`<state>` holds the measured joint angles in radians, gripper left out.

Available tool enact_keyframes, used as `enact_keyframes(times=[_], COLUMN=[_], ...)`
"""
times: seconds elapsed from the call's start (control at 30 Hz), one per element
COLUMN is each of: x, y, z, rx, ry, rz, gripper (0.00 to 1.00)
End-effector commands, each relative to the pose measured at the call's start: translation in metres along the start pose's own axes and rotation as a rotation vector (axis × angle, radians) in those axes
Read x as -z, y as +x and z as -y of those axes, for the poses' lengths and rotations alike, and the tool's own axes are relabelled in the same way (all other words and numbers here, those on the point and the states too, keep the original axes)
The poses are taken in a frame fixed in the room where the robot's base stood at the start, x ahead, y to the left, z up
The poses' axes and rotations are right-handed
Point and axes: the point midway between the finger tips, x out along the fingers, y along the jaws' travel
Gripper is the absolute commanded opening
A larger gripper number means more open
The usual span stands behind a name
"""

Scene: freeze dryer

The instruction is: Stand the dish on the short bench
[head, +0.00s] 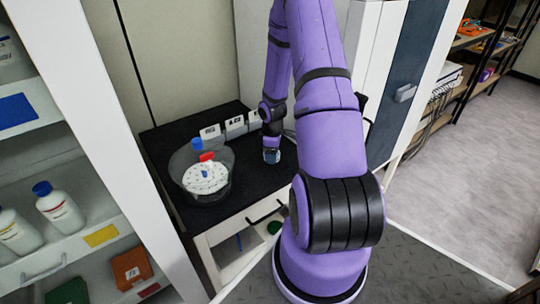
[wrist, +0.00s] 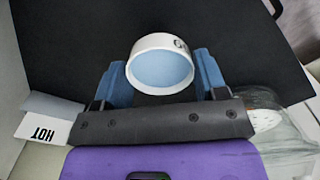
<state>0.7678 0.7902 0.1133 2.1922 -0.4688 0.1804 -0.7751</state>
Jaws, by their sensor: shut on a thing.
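The dish (wrist: 162,70) is a small round white cup with a pale blue inside and dark lettering on its rim. In the wrist view it sits between the blue fingers of my gripper (wrist: 162,64), which is shut on it. The black bench top (head: 182,136) lies beyond it, also filling most of the wrist view (wrist: 75,45). In the head view my gripper (head: 271,156) is low over the right part of this bench. I cannot tell whether the dish touches the surface.
A clear round vessel (head: 183,181) holding a white perforated disc with red and blue pieces stands on the bench's left part. White label cards (head: 211,131) stand along the back; one reads HOT (wrist: 38,128). A shelf with bottles (head: 60,208) is at the left.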

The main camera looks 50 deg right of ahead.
Motion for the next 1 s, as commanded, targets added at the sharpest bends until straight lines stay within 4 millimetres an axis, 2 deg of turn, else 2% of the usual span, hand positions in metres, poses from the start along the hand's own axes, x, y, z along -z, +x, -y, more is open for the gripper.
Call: enact_keyframes(times=[0.1, 0.33, 0.6, 0.97, 1.0], x=[0.005, 0.009, 0.009, 0.009, 0.009], y=[0.001, 0.003, 0.037, 0.040, 0.041], z=[-0.013, -0.026, -0.025, -0.025, -0.025], rx=[0.000, 0.000, 0.001, 0.000, 0.000], ry=[0.000, 0.001, 0.000, 0.000, 0.000], rz=[-0.001, 0.000, 0.001, 0.000, 0.000], gripper=[0.39, 0.39, 0.39, 0.39, 0.68])
